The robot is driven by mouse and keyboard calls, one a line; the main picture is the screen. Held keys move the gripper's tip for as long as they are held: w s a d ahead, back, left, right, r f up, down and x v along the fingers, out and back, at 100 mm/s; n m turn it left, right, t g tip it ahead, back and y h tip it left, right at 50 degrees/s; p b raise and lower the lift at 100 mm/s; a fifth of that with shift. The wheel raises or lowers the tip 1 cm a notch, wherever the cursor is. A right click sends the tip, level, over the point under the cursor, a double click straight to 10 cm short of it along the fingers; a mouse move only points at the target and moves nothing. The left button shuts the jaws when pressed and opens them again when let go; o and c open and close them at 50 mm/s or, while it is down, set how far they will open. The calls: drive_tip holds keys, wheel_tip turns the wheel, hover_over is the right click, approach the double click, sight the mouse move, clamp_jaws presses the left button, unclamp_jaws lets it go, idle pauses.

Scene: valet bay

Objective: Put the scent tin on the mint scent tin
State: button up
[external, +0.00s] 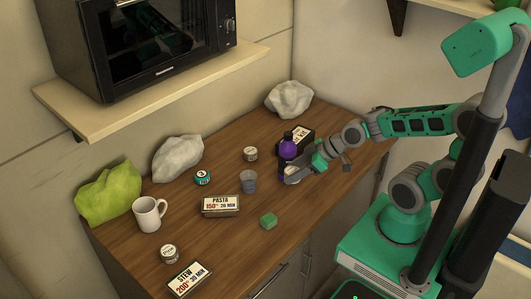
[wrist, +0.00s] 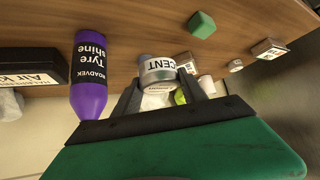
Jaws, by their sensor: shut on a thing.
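My gripper (wrist: 160,76) is shut on a scent tin (wrist: 157,66), a small round tin with a grey side and a white label reading "CENT". In the external view my gripper (external: 291,177) is low over the right part of the counter, beside the purple bottle, and the held tin cannot be made out clearly. A small tin with a teal label (external: 202,177), which looks like the mint scent tin, stands on the counter left of the grey cup. Its label is too small to read.
A purple tyre shine bottle (external: 288,148) and a black box (external: 302,135) stand close to my gripper. A grey cup (external: 248,182), a pasta box (external: 220,206), a pale-lidded tin (external: 250,154) and a green block (external: 268,221) stand on the counter. A white mug (external: 148,214) is further left.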

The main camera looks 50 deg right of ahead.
wheel_tip(320, 180, up, 7)
drive_tip(key=shift+w+r, duration=0.1)
drive_tip(key=w+d+r+b, duration=0.2)
drive_tip(key=w+b, duration=0.4)
drive_tip(key=w, duration=0.5)
drive_tip(key=b, duration=0.9)
hover_over(251, 150)
wheel_tip(251, 150, down, 3)
drive_tip(key=shift+n+y, duration=0.3)
drive_tip(key=shift+n, duration=0.1)
wheel_tip(251, 150, down, 15)
drive_tip(key=shift+a+r, duration=0.1)
drive_tip(key=o, duration=1.5)
drive_tip(key=shift+r, duration=0.1)
drive_tip(key=shift+s+r, duration=0.1)
drive_tip(key=shift+r, duration=0.1)
drive_tip(key=v, duration=1.1)
drive_tip(key=shift+s+d+r, duration=0.15)
drive_tip(key=shift+d+r, duration=0.05)
drive_tip(key=shift+r, duration=0.1)
